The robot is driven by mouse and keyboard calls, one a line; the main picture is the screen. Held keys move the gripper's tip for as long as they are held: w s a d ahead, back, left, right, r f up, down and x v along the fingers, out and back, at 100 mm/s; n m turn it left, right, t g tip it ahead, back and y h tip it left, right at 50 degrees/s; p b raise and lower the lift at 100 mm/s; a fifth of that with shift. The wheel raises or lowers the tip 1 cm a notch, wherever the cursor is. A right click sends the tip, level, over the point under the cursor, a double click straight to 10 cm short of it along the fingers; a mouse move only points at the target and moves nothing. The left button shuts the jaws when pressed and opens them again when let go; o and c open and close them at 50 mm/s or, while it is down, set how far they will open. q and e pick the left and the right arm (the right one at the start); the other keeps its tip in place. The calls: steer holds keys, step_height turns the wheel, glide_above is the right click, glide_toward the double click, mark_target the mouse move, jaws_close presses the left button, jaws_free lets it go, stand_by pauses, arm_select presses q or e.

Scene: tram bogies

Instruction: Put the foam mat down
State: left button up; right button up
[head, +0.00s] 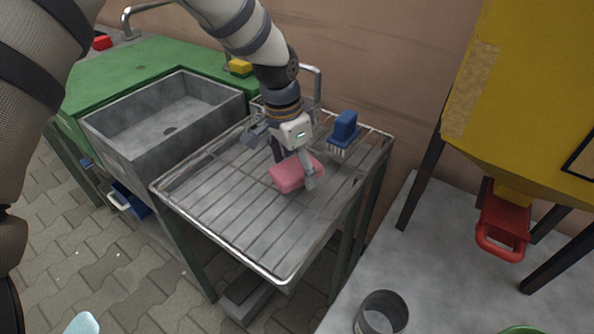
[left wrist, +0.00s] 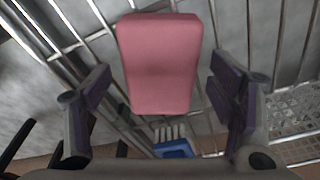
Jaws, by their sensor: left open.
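A pink, soft-looking block (head: 288,176) lies on the wire drying rack (head: 215,205); I cannot tell whether it is the foam mat. It also shows in the left wrist view (left wrist: 160,62), with bare gaps on both sides. My left gripper (head: 294,168) is open above the rack, its fingers around the block but apart from it. They also show in the left wrist view (left wrist: 160,85). A pale blue piece (head: 82,324) shows at the bottom left edge of the head view, mostly cut off, and I cannot tell what it is. My right gripper is not in view.
A blue brush (head: 344,130) stands at the rack's back right. A grey sink (head: 165,115) in a green counter (head: 125,62) is on the left. The rack's front is clear.

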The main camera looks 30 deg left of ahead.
arm_select(q)
steer(key=shift+r, duration=0.1)
steer(key=c, duration=1.2)
steer(key=shift+c, duration=0.2)
